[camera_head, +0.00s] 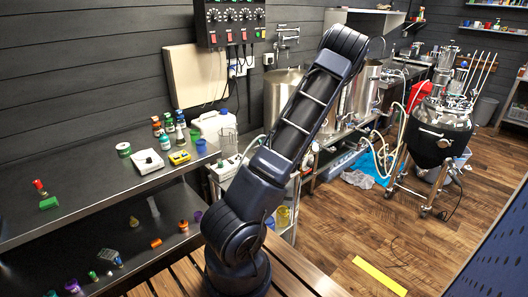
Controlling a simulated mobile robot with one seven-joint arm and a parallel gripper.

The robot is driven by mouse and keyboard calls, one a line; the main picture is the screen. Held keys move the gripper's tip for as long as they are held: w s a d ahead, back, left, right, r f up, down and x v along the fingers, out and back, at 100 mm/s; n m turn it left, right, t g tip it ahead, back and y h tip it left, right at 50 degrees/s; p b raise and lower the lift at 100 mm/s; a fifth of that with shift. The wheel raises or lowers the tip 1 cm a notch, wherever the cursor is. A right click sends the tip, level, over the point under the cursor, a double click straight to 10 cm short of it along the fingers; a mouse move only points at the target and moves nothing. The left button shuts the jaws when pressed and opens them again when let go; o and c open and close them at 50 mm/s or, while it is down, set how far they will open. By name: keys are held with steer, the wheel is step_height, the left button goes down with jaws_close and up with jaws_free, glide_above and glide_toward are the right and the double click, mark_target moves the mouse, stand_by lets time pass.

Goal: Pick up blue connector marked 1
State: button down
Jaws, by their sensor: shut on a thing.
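My arm rises across the middle of the head view, but my gripper is not in view. I cannot pick out a blue connector marked 1, and no mark is readable at this size. Small blue things do show: a blue cup-like thing (201,147) on the upper shelf at the left, and a blue-capped piece (118,262) on the lower shelf. I cannot tell whether either is the connector. Part of the room behind my arm is hidden.
The upper steel shelf (95,184) holds several bottles, a white device (147,161) and a yellow meter (179,157). Steel kettles (281,92) stand behind my arm. A black vessel on a wheeled frame (437,142) stands right. The wooden floor (350,225) is mostly clear.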

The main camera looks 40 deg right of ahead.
step_height(320, 180, up, 10)
stand_by(0.6)
